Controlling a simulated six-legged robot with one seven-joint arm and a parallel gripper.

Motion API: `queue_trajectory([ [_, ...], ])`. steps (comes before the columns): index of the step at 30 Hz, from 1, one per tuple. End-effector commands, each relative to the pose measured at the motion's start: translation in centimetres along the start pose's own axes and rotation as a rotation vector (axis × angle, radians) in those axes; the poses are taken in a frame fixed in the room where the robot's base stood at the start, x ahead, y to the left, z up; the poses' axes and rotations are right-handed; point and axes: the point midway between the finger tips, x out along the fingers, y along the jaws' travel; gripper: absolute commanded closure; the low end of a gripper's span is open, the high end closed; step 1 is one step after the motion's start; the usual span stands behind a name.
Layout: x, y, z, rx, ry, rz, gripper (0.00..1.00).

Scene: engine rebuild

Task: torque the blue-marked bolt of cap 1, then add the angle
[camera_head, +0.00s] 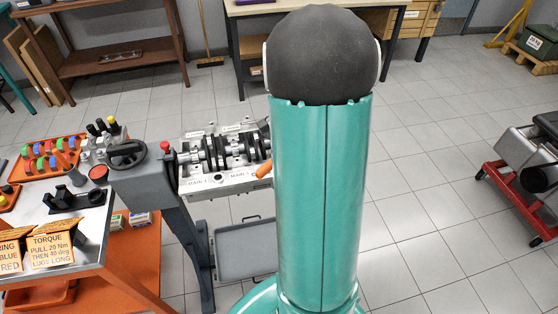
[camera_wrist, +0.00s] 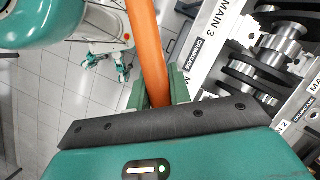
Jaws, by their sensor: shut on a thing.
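My gripper (camera_wrist: 158,88) is shut on an orange handle (camera_wrist: 147,42), seen in the wrist view, that runs up out of the frame. I take it for the wrench's handle; its head is out of that view. In the head view an orange end (camera_head: 264,170) shows at the block's right edge, while my arm hides my gripper. The engine block (camera_head: 225,180) with its crankshaft (camera_head: 222,153) sits on a stand. The wrist view shows the crankshaft (camera_wrist: 280,55) beside a "MAIN 3" label. I cannot make out cap 1 or a blue-marked bolt.
The stand's handwheel (camera_head: 127,153) is left of the block. A grey drip tray (camera_head: 245,250) lies below. Floor at right is clear up to a red trolley (camera_head: 505,185).

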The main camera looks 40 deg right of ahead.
Motion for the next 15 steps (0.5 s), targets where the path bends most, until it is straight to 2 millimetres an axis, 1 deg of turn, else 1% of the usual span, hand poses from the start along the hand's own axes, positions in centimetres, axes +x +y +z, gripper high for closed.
queue_trajectory([
  [8, -0.04, -0.49, -0.01, 0.025, 0.001, -0.011, 1.00],
  [15, -0.05, -0.54, -0.02, 0.028, 0.001, -0.012, 1.00],
])
